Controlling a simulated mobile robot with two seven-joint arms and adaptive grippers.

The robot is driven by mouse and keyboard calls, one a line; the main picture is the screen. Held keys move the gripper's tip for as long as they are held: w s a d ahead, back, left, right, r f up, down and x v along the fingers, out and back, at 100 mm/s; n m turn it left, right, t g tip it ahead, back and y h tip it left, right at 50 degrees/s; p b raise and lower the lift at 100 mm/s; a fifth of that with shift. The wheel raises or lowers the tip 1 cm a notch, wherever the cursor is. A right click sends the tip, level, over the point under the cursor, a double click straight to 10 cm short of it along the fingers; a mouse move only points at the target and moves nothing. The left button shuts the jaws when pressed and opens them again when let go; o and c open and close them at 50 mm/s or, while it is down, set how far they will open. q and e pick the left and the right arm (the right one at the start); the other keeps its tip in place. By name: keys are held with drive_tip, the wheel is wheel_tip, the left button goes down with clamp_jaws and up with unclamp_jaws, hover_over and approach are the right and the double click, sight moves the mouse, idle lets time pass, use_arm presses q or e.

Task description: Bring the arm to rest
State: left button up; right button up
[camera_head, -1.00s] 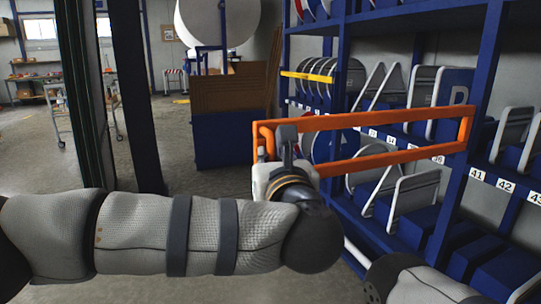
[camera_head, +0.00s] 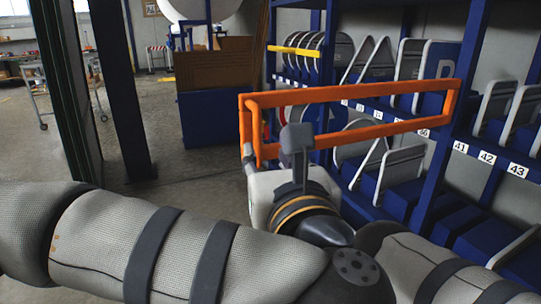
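My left arm comes in from the left along the bottom of the head view, with a light grey sleeve and dark bands. My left gripper (camera_head: 291,150) points away from me, towards the orange frame of the shelf. A dark grey upright part of it overlaps the frame in the picture; I cannot tell whether they touch. Part of my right arm shows at the bottom right, beside the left wrist. My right gripper is out of view.
An orange rectangular frame (camera_head: 350,92) stands out before the blue shelf (camera_head: 456,95). The shelf holds several road signs and numbered labels (camera_head: 487,157). A brown and blue crate (camera_head: 210,118) stands behind. A dark post (camera_head: 118,90) is at left. Grey floor (camera_head: 190,180) is open between.

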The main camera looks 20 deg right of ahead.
use_arm(q)
drive_tip(key=shift+s+a, duration=0.1)
drive_tip(key=shift+s, duration=0.65)
drive_tip(key=s+f+m+g+h+p, duration=0.1)
drive_tip(key=s+f+m+g+h, duration=0.15)
drive_tip(key=f+m, duration=0.65)
drive_tip(key=s+f+m+g+h+p, duration=0.1)
drive_tip(key=s+f+m+g+h, duration=0.15)
drive_tip(key=f+m, duration=0.6)
drive_tip(key=s+a+f+m+g, duration=0.3)
drive_tip(key=s+a+f, duration=0.1)
drive_tip(key=f, duration=0.3)
drive_tip(key=s+a+f+m+g, duration=0.2)
drive_tip(key=s+a+f+m, duration=0.15)
drive_tip(key=f, duration=0.45)
drive_tip(key=s+a+f+m+g+y+p, duration=0.1)
drive_tip(key=s+a+f+m+g+y, duration=0.2)
drive_tip(key=s+a+f+m+g, duration=0.5)
drive_tip(key=s+a+m+g+y+p, duration=0.1)
drive_tip(key=s+a+m+g+y, duration=0.1)
drive_tip(key=s+a, duration=1.5)
drive_tip(key=shift+s+a+r+m+g+y, duration=0.15)
drive_tip(key=shift+a+r+m+g+y, duration=0.15)
drive_tip(key=shift+a+y, duration=0.55)
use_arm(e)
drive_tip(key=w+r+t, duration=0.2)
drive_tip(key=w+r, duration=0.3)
